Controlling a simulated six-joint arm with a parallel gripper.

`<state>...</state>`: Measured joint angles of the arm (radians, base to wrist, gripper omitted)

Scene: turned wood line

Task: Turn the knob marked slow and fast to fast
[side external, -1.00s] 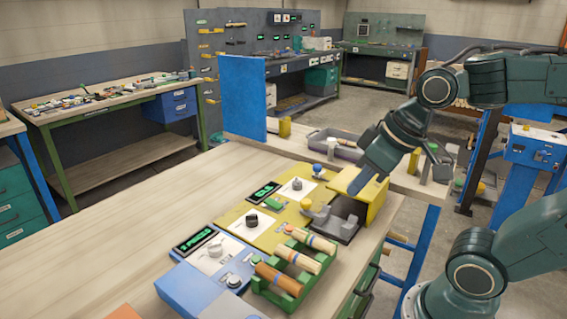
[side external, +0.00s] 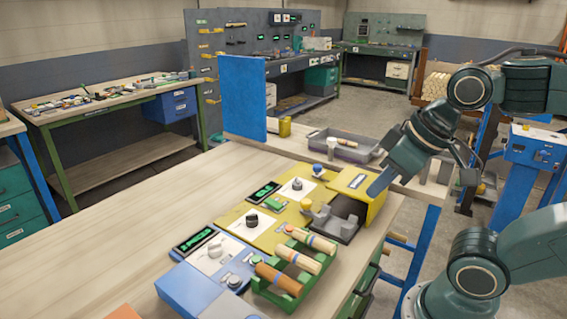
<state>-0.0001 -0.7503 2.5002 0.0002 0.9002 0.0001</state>
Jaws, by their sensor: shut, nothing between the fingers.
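Three knobs stand on white dial plates: a grey knob (side external: 296,184) at the back and a black knob (side external: 252,220) in the middle, both on the yellow panel (side external: 270,239), and a pale grey knob (side external: 215,250) on the blue panel (side external: 190,288). Their markings are too small to read, so I cannot tell which is marked slow and fast, or where each points. My gripper (side external: 377,187) is shut and empty, pointing down and left, in front of the right side of the yellow box. It is well right of all three knobs and touches none.
The yellow box (side external: 352,183) has a dark tray at its open front. A green rack (side external: 281,293) holds several wooden cylinders close to the knobs. Small displays, buttons and levers sit around the dials. A grey bin (side external: 336,148) stands behind. The wooden bench (side external: 130,230) is clear at left.

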